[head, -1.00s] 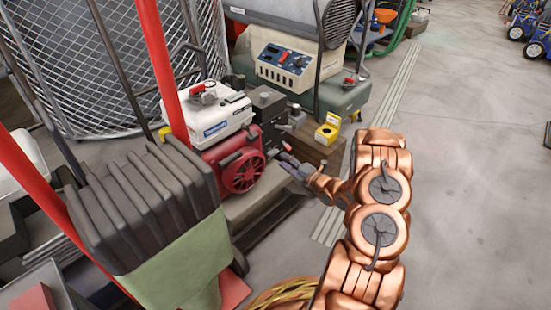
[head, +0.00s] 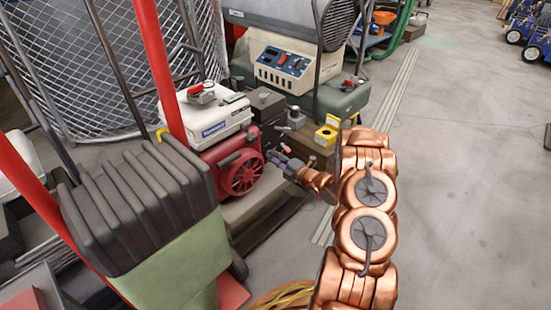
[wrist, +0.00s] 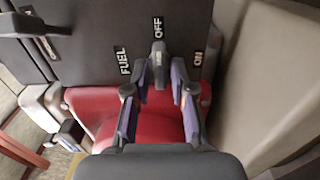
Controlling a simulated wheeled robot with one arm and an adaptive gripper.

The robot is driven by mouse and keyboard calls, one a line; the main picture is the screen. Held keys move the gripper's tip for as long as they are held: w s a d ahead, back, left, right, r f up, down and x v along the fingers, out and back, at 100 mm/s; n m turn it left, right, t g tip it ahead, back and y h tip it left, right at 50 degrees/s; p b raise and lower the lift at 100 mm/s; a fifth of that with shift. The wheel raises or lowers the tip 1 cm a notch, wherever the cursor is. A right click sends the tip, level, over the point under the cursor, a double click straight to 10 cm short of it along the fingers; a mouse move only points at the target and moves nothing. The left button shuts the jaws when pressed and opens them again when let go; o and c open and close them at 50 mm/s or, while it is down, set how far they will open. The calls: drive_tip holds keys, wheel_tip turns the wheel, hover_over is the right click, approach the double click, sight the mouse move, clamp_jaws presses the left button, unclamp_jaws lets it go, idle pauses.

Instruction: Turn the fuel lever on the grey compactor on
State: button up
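The fuel lever (wrist: 159,62) is a short dark grey handle on a dark panel (wrist: 95,40) in the wrist view. Its outer end points toward the OFF label, between FUEL on the left and ON on the right. My gripper (wrist: 160,78) is open, with one finger on each side of the lever and a gap visible beside it. I cannot tell how deep the lever sits between the fingers. In the head view, my gripper (head: 274,153) is at the right side of the red engine (head: 240,172) with a white tank (head: 205,118); the lever is too small to make out there.
A red frame bar (head: 160,70) and a ribbed dark cover (head: 140,205) rise at the left. A control box (head: 283,65) stands behind. The floor at the right (head: 460,180) is clear.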

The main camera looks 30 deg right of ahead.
clamp_jaws()
drive_tip(key=shift+r+p, duration=0.1)
drive_tip(key=shift+p, duration=0.2)
drive_tip(key=m+p, duration=0.1)
drive_tip(key=p, duration=0.1)
drive_tip(key=m+p, duration=0.2)
drive_tip(key=shift+r+m, duration=0.2)
drive_tip(key=shift+m, duration=0.1)
drive_tip(key=m+p, duration=0.4)
drive_tip(key=shift+f+m, duration=0.1)
drive_tip(key=shift+m, duration=0.2)
drive_tip(key=m+p, duration=0.3)
drive_tip(key=m, duration=0.2)
drive_tip(key=shift+f, duration=0.15)
drive_tip(key=shift+f+m+p, duration=0.1)
drive_tip(key=shift+m+p, duration=0.7)
drive_tip(key=shift+m, duration=1.6)
drive_tip(key=shift+o, duration=1.9)
unclamp_jaws()
